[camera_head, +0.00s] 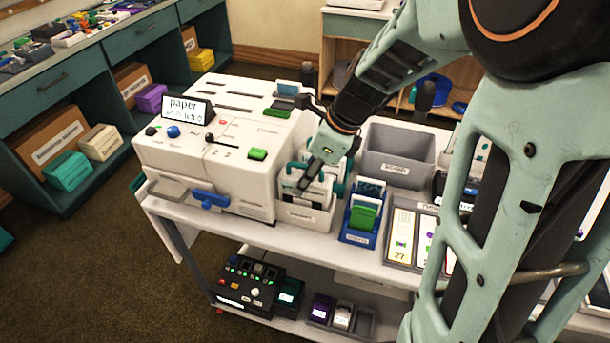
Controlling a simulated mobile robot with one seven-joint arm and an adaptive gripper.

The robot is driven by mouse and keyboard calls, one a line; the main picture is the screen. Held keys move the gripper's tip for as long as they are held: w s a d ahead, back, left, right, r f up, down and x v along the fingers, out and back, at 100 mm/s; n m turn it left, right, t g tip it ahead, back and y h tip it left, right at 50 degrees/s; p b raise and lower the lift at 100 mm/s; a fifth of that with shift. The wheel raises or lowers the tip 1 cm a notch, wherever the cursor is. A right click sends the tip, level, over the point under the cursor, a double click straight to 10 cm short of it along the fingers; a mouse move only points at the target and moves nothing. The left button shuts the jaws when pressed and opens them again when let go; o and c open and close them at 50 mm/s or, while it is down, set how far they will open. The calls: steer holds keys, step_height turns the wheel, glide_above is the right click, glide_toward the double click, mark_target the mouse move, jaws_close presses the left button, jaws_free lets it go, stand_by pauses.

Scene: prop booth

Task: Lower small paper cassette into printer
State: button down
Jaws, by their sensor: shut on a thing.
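The white printer (220,160) stands on the left of the white cart, with a lit sign reading "paper" on top. It has a blue lever and green and blue buttons. My gripper (309,180) points down into a small white labelled bin (306,217) just right of the printer. It is shut on a small paper cassette (314,193), one of several white and dark-teal upright pieces in that bin. The fingers hide much of the held piece, and I cannot tell whether it is clear of the bin floor.
A blue holder (358,235) with green and dark cards stands right of the bin. A grey scrap bin (397,155) is behind it, and a grey card tray (408,254) lies further right. A black button box (250,283) is on the lower shelf. My arm blocks the right side.

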steer(key=shift+f+b, duration=0.3)
steer(key=shift+f, duration=0.3)
steer(key=c, duration=1.4)
jaws_free()
steer(key=v, duration=1.2)
steer(key=shift+s, duration=0.1)
steer(key=shift+f, duration=0.1)
